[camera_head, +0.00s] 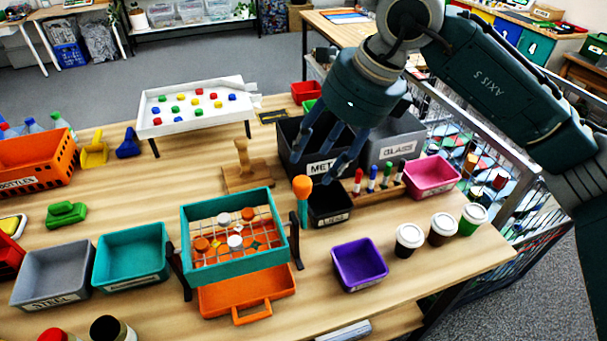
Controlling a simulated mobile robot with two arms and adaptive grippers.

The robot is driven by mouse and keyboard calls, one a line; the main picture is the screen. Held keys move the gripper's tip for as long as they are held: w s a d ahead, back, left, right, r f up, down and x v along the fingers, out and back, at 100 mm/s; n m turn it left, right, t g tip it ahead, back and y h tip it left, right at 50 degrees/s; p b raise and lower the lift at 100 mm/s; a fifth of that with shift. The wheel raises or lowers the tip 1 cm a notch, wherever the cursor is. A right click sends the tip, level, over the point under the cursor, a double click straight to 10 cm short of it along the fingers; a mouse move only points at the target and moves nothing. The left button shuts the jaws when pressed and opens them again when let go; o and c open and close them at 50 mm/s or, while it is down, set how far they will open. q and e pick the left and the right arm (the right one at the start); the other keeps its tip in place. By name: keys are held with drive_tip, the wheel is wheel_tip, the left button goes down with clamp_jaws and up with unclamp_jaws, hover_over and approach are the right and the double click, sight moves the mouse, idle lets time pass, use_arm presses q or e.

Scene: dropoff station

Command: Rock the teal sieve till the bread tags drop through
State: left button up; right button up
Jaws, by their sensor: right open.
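The teal sieve (187,238) sits between two dark stands at the table's middle, looking about level. On its mesh lie orange and white round pieces (235,241) and a few small pale and yellow flat pieces (255,245) that look like bread tags. Whether these are on the mesh or below it is hard to tell. An orange tray (262,292) lies under the sieve and sticks out in front. An orange knob on a teal stem (302,187) stands at the sieve's right end. My right gripper (317,164) is open, fingers down, just above and behind the knob, apparently not touching it.
A wooden stand (245,180) is behind the sieve. The METAL bin (288,140) and a small black bin (328,215) are near my right gripper. A teal bin (131,284) is left of the sieve; a purple bin (360,285) and several cups stand right.

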sight(303, 181)
drive_tip(key=p+x, duration=0.2)
drive_tip(key=x, duration=0.5)
drive_tip(key=shift+a, duration=0.1)
drive_tip(key=shift+w+a+f, duration=0.15)
drive_tip(key=shift+a+f, duration=0.05)
drive_tip(key=shift+f, duration=0.25)
drive_tip(key=shift+c, duration=0.2)
